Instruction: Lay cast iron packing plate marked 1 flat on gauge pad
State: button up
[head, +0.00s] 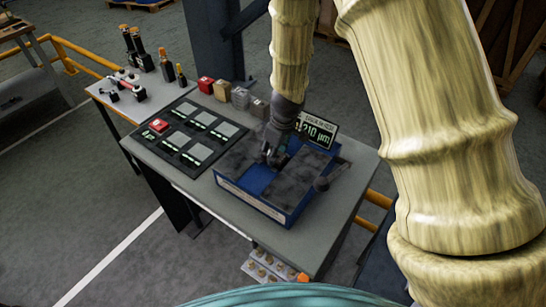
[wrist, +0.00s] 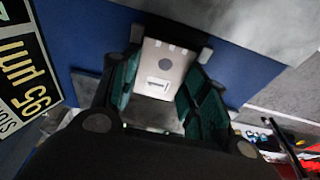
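The light grey plate marked 1 (wrist: 165,70) has a dark round spot and a white label facing the wrist camera. It lies between the green-padded fingers of my gripper (wrist: 170,45), which appear closed against its two edges. In the head view my gripper (head: 270,155) is low over the blue gauge unit (head: 262,208), between its two dark mottled blocks. The plate is mostly hidden there. In the wrist view the blue surface (wrist: 235,75) shows behind and beside the plate. I cannot tell whether the plate touches it, and the gauge pad itself is not clearly visible.
A display (head: 317,130) stands at the unit's back right, with a dark knob or handle (head: 333,175) at its right side. Red, yellow and grey blocks line the table's back edge.

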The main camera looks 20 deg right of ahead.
jog(key=shift+r, duration=0.15)
jog(key=shift+c, duration=1.4)
jog(key=shift+r+p, duration=1.45)
jog(key=shift+r, duration=0.5)
jog(key=shift+w+a, duration=0.1)
jog(key=shift+w, duration=0.05)
